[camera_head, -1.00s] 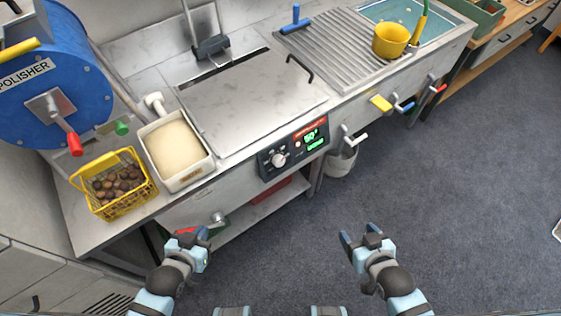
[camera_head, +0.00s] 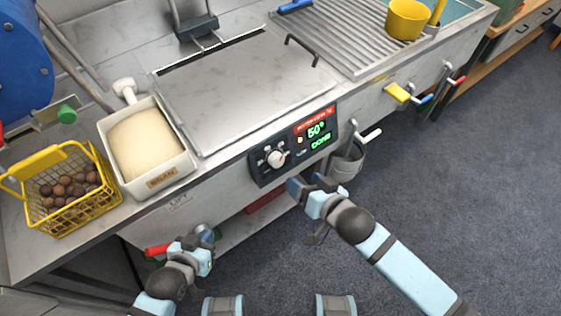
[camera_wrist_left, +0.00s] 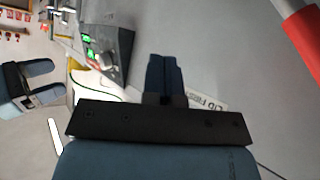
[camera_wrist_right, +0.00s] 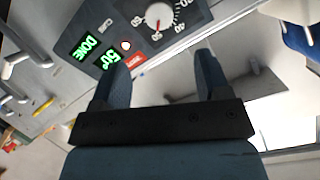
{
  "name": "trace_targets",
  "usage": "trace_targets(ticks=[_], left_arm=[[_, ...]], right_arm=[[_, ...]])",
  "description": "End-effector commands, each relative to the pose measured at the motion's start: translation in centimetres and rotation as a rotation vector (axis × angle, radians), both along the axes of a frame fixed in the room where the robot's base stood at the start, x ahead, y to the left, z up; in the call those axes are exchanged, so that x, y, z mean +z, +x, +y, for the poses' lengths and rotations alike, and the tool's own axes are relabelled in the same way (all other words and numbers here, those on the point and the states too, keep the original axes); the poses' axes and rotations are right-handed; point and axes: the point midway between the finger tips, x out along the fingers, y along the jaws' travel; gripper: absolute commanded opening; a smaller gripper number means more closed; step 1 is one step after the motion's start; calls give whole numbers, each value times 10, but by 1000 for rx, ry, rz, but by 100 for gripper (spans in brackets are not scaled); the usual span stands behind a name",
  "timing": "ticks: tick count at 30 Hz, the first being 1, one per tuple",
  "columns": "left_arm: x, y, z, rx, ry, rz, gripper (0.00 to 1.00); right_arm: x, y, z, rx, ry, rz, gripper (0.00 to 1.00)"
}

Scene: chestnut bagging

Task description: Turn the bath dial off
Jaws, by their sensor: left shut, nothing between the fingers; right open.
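The bath dial (camera_head: 276,158) is a round white knob on a black control panel (camera_head: 259,172) on the counter's front. The panel's green displays read "50°" and "DONE". The dial also shows large at the top of the right wrist view (camera_wrist_right: 159,16), with a scale around it and a red mark at its lower edge. My right gripper (camera_head: 309,184) is open and empty, just below and right of the panel; its fingers (camera_wrist_right: 160,80) point toward the panel, apart from the dial. My left gripper (camera_head: 196,240) is shut and empty, low in front of the counter, left of the panel.
A red-handled lever (camera_head: 158,250) is beside my left gripper. A yellow basket of chestnuts (camera_head: 63,229) and a "BRAN" bin (camera_head: 190,164) stand on the counter. A lidded bath (camera_head: 235,85) lies above the panel. A grey bucket (camera_head: 345,163) hangs right of my right gripper.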

Motion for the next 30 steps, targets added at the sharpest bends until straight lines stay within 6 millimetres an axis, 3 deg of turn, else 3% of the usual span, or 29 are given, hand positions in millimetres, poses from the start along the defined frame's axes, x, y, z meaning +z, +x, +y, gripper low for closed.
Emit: trace_targets(ticks=[9,15,29,30], left_arm=[[-7,0,6,-2,10,1,0],[-6,3,7,-5,15,-8,0],[-2,4,1,-1,3,-14,0],[-2,4,1,0,1,-14,0]], right_arm=[[-24,54,38,0,-1,-2,69],[-34,76,54,1,-1,-2,69],[-38,85,61,0,0,0,69],[-38,85,61,0,0,0,60]])
